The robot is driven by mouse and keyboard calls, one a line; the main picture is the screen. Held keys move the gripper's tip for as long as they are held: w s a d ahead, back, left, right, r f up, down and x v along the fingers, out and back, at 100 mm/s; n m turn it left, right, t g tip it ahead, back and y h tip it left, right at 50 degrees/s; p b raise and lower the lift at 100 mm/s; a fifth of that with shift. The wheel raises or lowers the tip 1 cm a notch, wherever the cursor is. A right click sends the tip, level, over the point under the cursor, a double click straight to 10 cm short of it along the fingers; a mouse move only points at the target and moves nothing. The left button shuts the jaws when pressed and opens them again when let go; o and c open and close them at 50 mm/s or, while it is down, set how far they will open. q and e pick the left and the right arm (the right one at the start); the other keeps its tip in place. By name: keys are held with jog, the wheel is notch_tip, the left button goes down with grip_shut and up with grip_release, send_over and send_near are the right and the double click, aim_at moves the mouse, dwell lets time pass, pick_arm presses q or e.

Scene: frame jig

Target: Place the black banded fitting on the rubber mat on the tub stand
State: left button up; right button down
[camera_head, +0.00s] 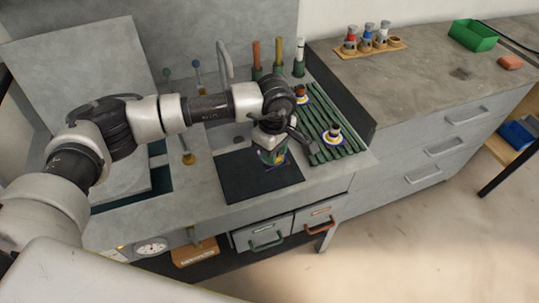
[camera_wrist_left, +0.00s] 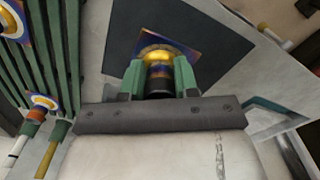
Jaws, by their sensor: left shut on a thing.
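The black rubber mat (camera_head: 232,185) lies flat on the grey tub stand, in front of the basin. It also shows as a dark square in the left wrist view (camera_wrist_left: 205,22). My left gripper (camera_head: 272,156) is over the mat, pointing down. Its green fingers (camera_wrist_left: 158,82) are shut on the black banded fitting (camera_wrist_left: 159,76), which has a yellow-gold part at its far end. A blue and orange patterned patch shows around that end, over the mat. I cannot tell whether the fitting touches the mat. My right gripper is in neither view.
A green slatted rack (camera_head: 318,112) right of the mat carries small fittings on patterned pads, one (camera_head: 334,132) close to my gripper. A tap (camera_head: 224,62) and upright coloured handles (camera_head: 278,55) stand behind. Mat's front and left are clear.

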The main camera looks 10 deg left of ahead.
pick_arm(q)
jog(key=shift+w+a+f, duration=0.85)
jog(key=shift+w+a, duration=0.05)
jog(key=shift+w, duration=0.1)
notch_tip(320, 180, down, 4)
jog(key=shift+r+p, duration=0.1)
jog(key=shift+p, duration=0.45)
jog(key=shift+f, duration=0.25)
jog(key=o, duration=1)
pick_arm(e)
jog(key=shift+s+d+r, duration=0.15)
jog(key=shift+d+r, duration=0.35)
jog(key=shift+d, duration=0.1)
pick_arm(q)
jog(key=shift+r, duration=0.1)
jog(key=shift+r, duration=0.6)
notch_tip(320, 180, up, 11)
jog(key=shift+b, duration=0.7)
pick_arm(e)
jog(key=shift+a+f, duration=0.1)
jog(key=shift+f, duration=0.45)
